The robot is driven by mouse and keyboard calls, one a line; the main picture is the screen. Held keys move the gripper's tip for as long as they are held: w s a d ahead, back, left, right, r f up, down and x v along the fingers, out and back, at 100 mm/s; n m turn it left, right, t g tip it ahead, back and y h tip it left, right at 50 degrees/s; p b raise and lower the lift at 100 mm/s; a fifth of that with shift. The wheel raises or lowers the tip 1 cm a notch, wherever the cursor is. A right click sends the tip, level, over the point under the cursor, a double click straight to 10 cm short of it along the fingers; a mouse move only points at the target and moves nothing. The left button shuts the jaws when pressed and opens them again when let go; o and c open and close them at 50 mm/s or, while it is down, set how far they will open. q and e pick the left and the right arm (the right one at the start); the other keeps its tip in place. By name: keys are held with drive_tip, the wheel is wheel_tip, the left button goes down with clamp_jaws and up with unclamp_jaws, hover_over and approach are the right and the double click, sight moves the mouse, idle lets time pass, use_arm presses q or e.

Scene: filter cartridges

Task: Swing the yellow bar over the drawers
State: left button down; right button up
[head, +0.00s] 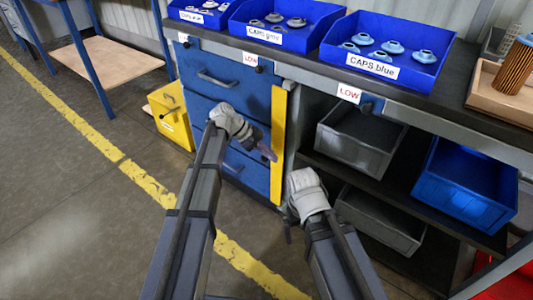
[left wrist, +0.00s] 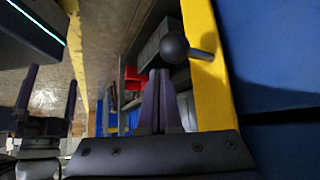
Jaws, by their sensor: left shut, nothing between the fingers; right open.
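The yellow bar (head: 279,140) stands upright along the right edge of the blue drawers (head: 228,127). In the left wrist view the yellow bar (left wrist: 207,75) runs down the right side, with a black ball knob (left wrist: 174,47) sticking out from it. My left gripper (head: 268,152) is in front of the drawers, just left of the bar. Its fingers (left wrist: 158,100) are shut and empty, close below the knob in that view; I cannot tell whether they touch it. My right gripper (left wrist: 50,95) is open and empty; in the head view its fingers are mostly hidden behind its wrist.
Blue cap bins (head: 372,80) stand on the dark bench top. Grey bins (head: 360,138) and a blue bin (head: 468,188) sit on shelves right of the bar. A yellow box (head: 172,115) stands left of the drawers. The floor in front is open.

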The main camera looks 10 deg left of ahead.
use_arm(q)
drive_tip(key=w+a+r+p, duration=0.3)
drive_tip(key=r+p, duration=0.4)
drive_tip(key=shift+w+a+r, duration=0.15)
drive_tip(key=shift+a+r, duration=0.2)
use_arm(e)
wheel_tip(320, 180, up, 8)
drive_tip(key=shift+a+f, duration=0.15)
drive_tip(key=shift+a, duration=0.05)
use_arm(q)
drive_tip(key=s+d+f+n+y+p, duration=0.15)
drive_tip(key=s+n+y, duration=0.45)
drive_tip(key=s, duration=0.9)
drive_tip(key=s+d+f+n+y, duration=0.1)
drive_tip(key=s+f+n+y, duration=0.25)
drive_tip(key=s+n, duration=0.75)
wheel_tip(320, 180, up, 38)
drive_tip(key=s+m+p, duration=0.2)
drive_tip(key=m+p, duration=0.1)
drive_tip(key=p, duration=3.5)
drive_tip(key=shift+s+d+r, duration=0.2)
drive_tip(key=shift+s, duration=0.05)
use_arm(e)
wheel_tip(320, 180, up, 39)
drive_tip(key=shift+s, duration=0.1)
drive_tip(key=shift+c, duration=0.2)
